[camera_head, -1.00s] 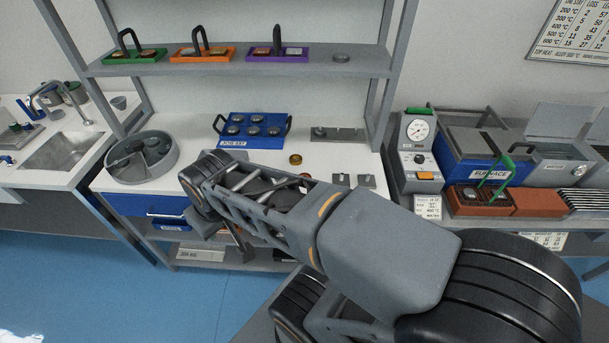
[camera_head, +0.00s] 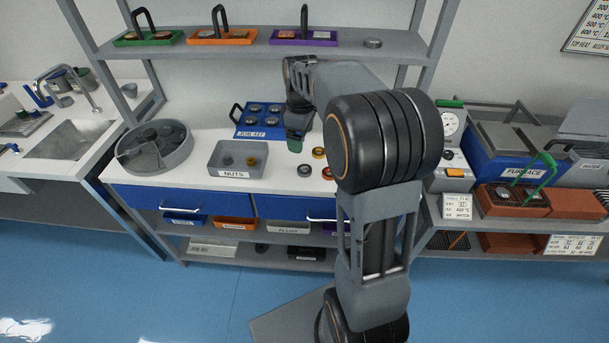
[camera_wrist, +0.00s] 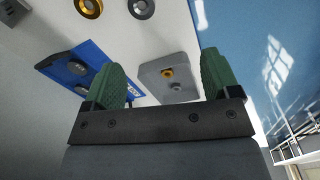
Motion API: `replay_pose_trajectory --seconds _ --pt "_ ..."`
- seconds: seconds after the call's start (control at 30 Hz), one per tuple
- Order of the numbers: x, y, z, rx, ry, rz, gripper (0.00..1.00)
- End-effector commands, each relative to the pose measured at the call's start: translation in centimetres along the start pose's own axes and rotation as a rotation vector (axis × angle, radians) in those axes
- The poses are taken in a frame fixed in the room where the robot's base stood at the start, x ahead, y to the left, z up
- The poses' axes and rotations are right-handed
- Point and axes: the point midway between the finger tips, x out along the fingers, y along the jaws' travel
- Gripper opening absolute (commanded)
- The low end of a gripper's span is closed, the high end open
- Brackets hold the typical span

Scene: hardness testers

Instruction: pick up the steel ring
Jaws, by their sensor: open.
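A grey steel ring (camera_head: 304,170) lies flat on the white worktop, right of the grey NUTS tray (camera_head: 213,168). A brass ring (camera_head: 318,153) lies just beyond it to the right. In the wrist view the steel ring (camera_wrist: 141,8) is at the top edge, partly cut off, with the brass ring (camera_wrist: 88,8) to its left. My gripper (camera_head: 295,146) hangs pointing down above the worktop, just behind the steel ring in the picture. In the wrist view its green fingers (camera_wrist: 163,62) are wide apart, with nothing between them.
The NUTS tray holds a brass nut (camera_head: 251,160) and a grey nut (camera_head: 228,160). Another ring, orange-red (camera_head: 327,173), lies right of the steel ring. A round divided tray (camera_head: 183,157) stands at left. A shelf (camera_head: 200,52) crosses above.

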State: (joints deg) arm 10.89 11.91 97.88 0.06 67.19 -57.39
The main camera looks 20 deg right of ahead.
Motion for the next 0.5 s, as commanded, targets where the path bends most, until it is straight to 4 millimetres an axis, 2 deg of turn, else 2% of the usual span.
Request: replay_pose_trajectory --seconds 0.03,0.1,0.2,0.5 --pt "1.2 1.3 -0.1 -0.037 -0.009 -0.014 0.82" --pt "2.0 2.4 -0.2 -0.089 -0.017 -0.028 0.82" --pt "3.0 3.5 -0.2 -0.138 -0.023 -0.041 0.82" --pt "8.1 3.8 -0.1 -0.17 -0.028 -0.051 0.82"
